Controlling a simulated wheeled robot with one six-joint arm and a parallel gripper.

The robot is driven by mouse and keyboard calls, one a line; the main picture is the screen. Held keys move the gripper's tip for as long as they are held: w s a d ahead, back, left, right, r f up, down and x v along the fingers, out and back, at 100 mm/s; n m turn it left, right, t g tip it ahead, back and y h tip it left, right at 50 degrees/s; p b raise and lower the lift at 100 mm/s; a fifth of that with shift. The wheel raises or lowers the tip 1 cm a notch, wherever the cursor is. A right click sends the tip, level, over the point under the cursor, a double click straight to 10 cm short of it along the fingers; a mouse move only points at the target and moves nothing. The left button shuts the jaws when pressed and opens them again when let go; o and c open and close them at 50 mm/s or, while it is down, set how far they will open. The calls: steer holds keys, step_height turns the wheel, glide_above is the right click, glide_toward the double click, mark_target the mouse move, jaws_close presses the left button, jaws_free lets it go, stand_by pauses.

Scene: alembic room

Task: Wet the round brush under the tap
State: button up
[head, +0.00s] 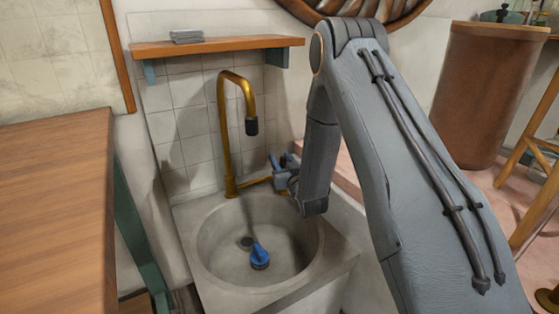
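A brass tap (226,130) with a dark-tipped, hooked spout (251,126) stands at the back of a round grey stone sink (207,245). A short brass bar (251,183) runs right from its base towards my gripper. A small blue object with a rounded body and pointed top (260,258) lies in the basin near the drain; it may be the round brush, but I cannot make out bristles. My gripper (281,169) is behind the basin's right side, at the bar's right end. Its fingers are small and partly hidden, so I cannot tell whether they grip the bar.
A wooden shelf (220,46) with a grey stack (187,36) hangs above the tap. A wooden table (55,200) fills the left side. A brown round container (487,95) and a wooden stool (535,180) stand at the right. The space above the basin is open.

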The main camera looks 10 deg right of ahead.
steer(key=shift+w+a, duration=0.1)
steer(key=shift+w, duration=0.6)
